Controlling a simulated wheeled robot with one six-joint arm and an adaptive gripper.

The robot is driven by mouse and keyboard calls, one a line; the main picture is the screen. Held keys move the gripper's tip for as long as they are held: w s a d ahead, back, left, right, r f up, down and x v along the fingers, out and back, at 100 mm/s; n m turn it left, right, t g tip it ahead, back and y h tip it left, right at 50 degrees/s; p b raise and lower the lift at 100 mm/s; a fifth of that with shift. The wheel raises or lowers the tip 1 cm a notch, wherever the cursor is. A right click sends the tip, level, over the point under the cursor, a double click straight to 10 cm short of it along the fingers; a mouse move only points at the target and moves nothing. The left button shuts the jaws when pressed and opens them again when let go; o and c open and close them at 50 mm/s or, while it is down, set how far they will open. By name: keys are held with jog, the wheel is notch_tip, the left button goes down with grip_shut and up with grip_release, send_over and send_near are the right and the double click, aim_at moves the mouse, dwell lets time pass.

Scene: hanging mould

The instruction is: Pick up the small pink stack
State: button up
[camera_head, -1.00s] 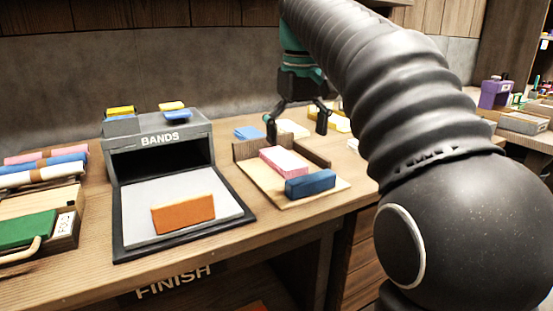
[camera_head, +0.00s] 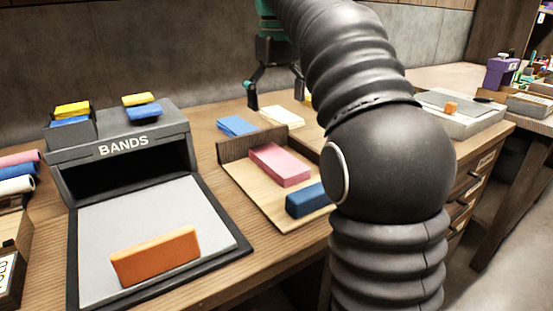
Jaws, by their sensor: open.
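The small pink stack (camera_head: 281,164) lies on a wooden tray (camera_head: 236,172) that has a raised back edge. A blue block (camera_head: 306,199) lies in front of it on the same tray, partly hidden by my arm. My gripper (camera_head: 277,104) is open and empty, pointing down behind the tray. It is apart from the pink stack, above and beyond it in the picture, near a flat blue stack and a cream stack.
A grey box marked BANDS (camera_head: 125,147) stands left, with an orange block (camera_head: 156,256) on its front plate. A flat blue stack (camera_head: 237,125) and a cream stack (camera_head: 282,116) lie behind the tray. A grey tray (camera_head: 470,116) stands at right.

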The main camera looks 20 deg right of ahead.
send_over(276, 157)
notch_tip(276, 157, down, 6)
jog(key=shift+w+a+f+b, duration=0.1)
jog(key=shift+a+f+b, duration=0.05)
jog(key=shift+b, duration=0.25)
jog(key=shift+f+b, duration=0.6)
jog(key=shift+f, duration=2.35)
jog(key=c, duration=1.3)
